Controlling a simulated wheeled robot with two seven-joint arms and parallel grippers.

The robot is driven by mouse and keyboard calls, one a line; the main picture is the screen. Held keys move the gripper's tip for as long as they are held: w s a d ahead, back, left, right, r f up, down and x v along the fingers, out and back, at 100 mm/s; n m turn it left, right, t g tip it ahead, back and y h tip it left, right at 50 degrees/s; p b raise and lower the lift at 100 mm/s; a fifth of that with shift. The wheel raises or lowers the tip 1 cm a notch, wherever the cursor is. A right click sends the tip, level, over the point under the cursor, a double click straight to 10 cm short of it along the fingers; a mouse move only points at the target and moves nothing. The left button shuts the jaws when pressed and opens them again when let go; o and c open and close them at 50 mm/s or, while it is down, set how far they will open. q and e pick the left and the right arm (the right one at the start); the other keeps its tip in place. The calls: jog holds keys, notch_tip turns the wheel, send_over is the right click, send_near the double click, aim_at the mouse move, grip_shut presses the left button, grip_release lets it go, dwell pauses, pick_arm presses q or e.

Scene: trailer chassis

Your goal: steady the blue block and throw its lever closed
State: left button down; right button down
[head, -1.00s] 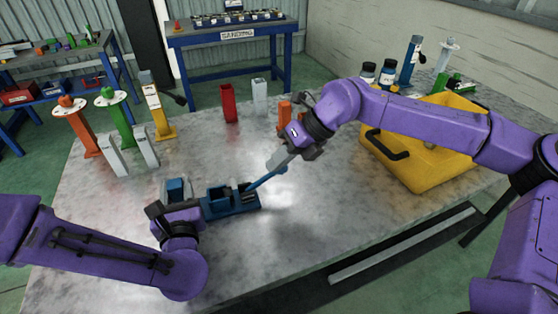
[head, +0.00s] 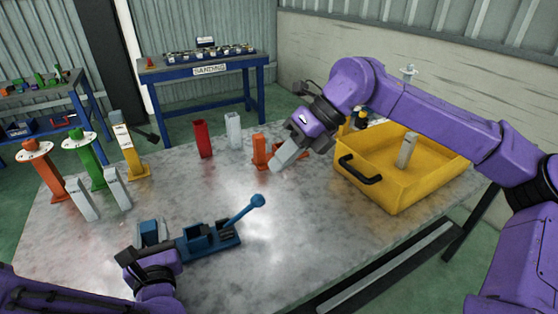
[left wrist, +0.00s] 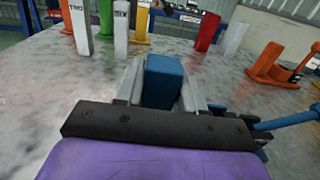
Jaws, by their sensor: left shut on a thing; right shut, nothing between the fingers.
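The blue block (head: 208,241) stands on the grey table near the front left. Its lever (head: 240,213) slants up to the right and ends in a round blue knob. My left gripper (head: 152,236) is shut on a blue upright part at the block's left end. In the left wrist view that blue part (left wrist: 164,80) is between the two grey fingers. The lever's arm (left wrist: 285,121) shows at the right edge there. My right gripper (head: 282,160) is shut and empty, above and right of the knob, apart from the lever.
A yellow bin (head: 405,170) with a grey piece inside stands at the right. An orange part (head: 261,151) is just left of my right gripper. Red (head: 203,139) and white (head: 233,130) holders stand behind. Tall orange, green and yellow stands line the left. The table's middle is clear.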

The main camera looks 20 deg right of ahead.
jog(key=shift+f, duration=0.1)
jog(key=g+h, duration=0.4)
jog(key=h, duration=0.1)
send_near(255, 196)
notch_tip(255, 196, down, 3)
jog(key=s+d, duration=0.2)
pick_arm(q)
jog(key=shift+w, duration=0.1)
pick_arm(e)
jog(key=w+m+h, duration=0.1)
jog(key=w+h, duration=0.1)
jog(key=h, duration=0.1)
pick_arm(q)
jog(key=shift+a, duration=0.1)
pick_arm(e)
jog(key=a+r+m+h, duration=0.3)
jog(key=a+r+h, duration=0.2)
jog(key=a+r, duration=0.55)
jog(key=x, duration=0.5)
jog(key=a+x, duration=0.1)
jog(key=x, duration=0.3)
jog(key=w+f+x, duration=0.1)
jog(key=x, duration=0.4)
jog(key=shift+a+f, duration=0.25)
jog(key=shift+f, duration=0.1)
